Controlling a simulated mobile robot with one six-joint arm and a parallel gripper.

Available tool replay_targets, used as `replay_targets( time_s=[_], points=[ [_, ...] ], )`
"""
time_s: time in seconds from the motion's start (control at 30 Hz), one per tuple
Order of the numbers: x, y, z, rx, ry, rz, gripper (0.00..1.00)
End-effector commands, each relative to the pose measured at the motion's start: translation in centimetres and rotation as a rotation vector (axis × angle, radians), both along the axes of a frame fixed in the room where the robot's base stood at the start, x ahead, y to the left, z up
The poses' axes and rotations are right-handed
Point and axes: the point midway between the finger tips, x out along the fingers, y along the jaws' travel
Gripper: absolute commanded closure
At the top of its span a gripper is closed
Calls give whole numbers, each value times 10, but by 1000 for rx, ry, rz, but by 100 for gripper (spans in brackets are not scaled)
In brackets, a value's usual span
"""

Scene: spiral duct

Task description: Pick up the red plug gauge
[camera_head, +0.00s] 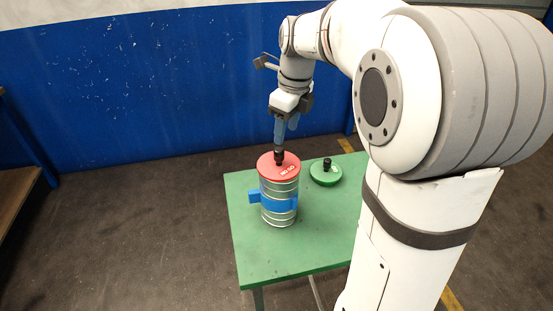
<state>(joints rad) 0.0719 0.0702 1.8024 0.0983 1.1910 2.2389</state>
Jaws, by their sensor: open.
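The red plug gauge (268,166) is a round red disc with a black knob and a small white label. It sits on top of the upright silver spiral duct (280,213), covering its upper end. A blue clamp or band (282,203) wraps the duct's middle. My gripper (280,150) points down right above the red gauge, with its fingers at the black knob. It is open; whether the fingers touch the knob is too small to tell.
A green disc with a black knob (325,174) lies on the green table (290,252), right of the duct. The table's front and left parts are clear. A blue wall (130,90) stands behind, and a brown bench (18,180) is at far left.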

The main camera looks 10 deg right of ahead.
Motion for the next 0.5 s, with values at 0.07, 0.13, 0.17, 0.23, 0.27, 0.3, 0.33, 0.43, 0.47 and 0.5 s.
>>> replay_targets(
  time_s=[0.07, 0.13, 0.17, 0.23, 0.27, 0.3, 0.33, 0.43, 0.47, 0.5],
  points=[
    [1, 1, -7, 2, 5, -11, 50],
    [2, 2, -15, 2, 5, -12, 50],
    [2, 2, -18, 2, 6, -11, 50],
    [3, 4, -26, 2, 5, -10, 50],
    [3, 5, -28, 2, 6, -10, 50],
    [3, 7, -33, 2, 5, -9, 50],
    [4, 9, -36, 2, 7, -9, 50],
    [6, 15, -51, 1, 7, -9, 50],
    [6, 15, -56, 2, 7, -10, 50],
    [7, 15, -62, 2, 6, -11, 50]
  ],
)
